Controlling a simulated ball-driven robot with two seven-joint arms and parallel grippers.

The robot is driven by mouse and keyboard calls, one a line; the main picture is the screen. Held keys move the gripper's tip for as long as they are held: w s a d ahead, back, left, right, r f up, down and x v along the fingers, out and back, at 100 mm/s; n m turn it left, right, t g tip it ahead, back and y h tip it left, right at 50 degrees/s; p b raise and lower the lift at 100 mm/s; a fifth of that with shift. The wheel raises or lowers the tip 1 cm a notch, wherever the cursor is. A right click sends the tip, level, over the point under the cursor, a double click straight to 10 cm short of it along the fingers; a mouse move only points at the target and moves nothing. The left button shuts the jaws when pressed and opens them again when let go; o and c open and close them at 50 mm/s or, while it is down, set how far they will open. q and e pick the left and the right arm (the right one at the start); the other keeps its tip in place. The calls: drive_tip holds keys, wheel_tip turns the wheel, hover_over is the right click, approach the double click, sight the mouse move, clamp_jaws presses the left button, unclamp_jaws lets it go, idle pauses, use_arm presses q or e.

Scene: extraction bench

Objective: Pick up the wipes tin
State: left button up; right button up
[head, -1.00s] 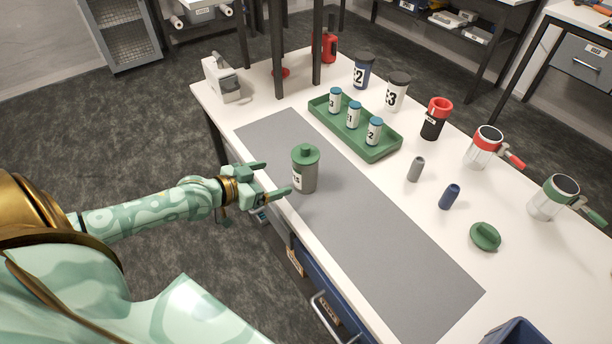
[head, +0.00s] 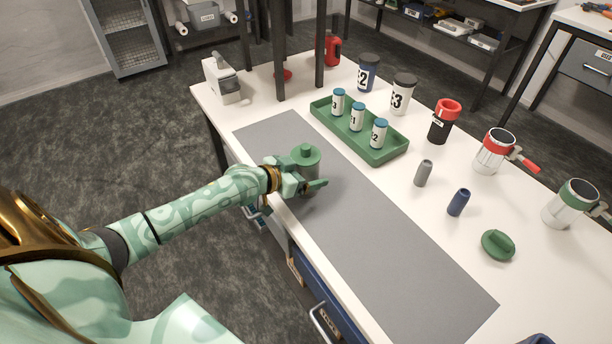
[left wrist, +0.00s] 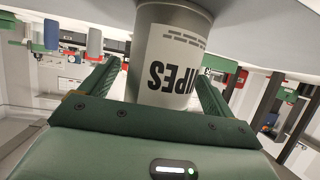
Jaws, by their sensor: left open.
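The wipes tin (head: 306,154) is a grey can with a green knobbed lid, standing upright on the grey mat (head: 390,250) near the bench's front edge. My left gripper (head: 312,177) is open at the tin, with its fingers on either side of the tin's body. In the left wrist view the tin (left wrist: 172,50) shows its WIPES label upside down between the two open fingers (left wrist: 157,80). Whether a finger touches the tin I cannot tell. The arm and fingers hide the tin's lower part in the head view. My right gripper is not in view.
Behind the mat stands a green tray (head: 375,152) with three small blue-capped bottles. To the right are a grey cylinder (head: 423,173), a blue one (head: 458,202), a green lid (head: 498,245) and handled jars (head: 494,151). The mat's right part is clear.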

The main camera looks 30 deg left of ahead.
use_arm(q)
drive_tip(key=c, duration=1.1)
drive_tip(key=shift+c, duration=0.2)
